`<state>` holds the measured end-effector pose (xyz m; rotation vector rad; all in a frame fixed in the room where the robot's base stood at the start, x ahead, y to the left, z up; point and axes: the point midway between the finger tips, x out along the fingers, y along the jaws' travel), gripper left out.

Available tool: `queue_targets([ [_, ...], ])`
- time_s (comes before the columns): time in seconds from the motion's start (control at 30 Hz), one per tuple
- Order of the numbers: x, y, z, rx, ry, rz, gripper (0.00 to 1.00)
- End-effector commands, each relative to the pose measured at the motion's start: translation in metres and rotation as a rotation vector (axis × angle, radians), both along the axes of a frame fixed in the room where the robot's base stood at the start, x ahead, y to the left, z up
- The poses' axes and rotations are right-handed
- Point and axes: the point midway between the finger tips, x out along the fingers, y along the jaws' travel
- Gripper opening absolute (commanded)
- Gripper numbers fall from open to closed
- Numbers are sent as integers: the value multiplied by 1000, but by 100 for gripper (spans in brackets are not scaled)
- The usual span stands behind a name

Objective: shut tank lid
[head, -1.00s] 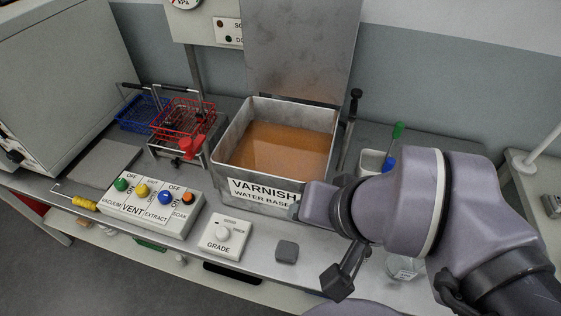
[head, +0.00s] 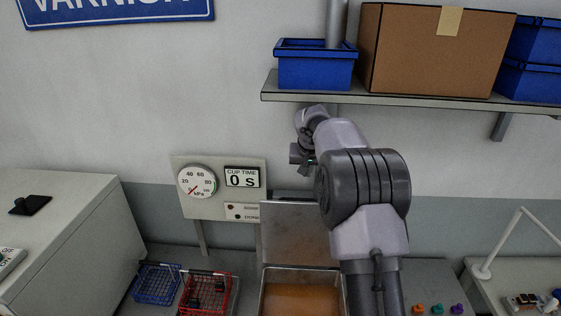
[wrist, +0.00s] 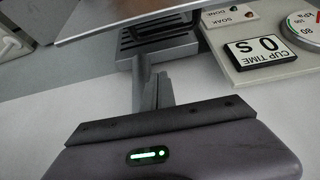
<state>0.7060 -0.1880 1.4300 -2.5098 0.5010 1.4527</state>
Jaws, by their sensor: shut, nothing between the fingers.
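The tank (head: 268,290) stands at the bottom centre of the head view with orange-brown varnish inside. Its grey metal lid (head: 292,232) stands open, upright behind the tank against the wall side. My gripper (head: 298,155) is raised above the lid's top edge, beside the wall. My arm covers the right part of the lid and tank, and the fingertips are hard to make out there. In the wrist view my gripper (wrist: 153,78) is shut and empty, and the lid (wrist: 110,22) crosses the top of the picture. I see no contact with the lid.
A shelf (head: 400,100) with a blue bin (head: 315,68) and a cardboard box (head: 433,50) is just above my arm. A gauge panel (head: 215,190) with a cup timer is left of my gripper. Blue and red baskets (head: 205,292) stand left of the tank.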

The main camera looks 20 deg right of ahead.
Motion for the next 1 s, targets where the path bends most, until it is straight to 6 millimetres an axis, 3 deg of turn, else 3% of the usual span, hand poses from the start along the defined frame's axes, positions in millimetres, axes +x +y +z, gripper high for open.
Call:
queue_targets([
  [0.17,11,-9,-15,-7,4,-2,0],
  [0.6,52,-25,-95,-6,5,-1,0],
  [0.8,24,-14,-97,-5,4,-1,0],
  [1.0,15,-10,-99,-6,1,-1,0],
])
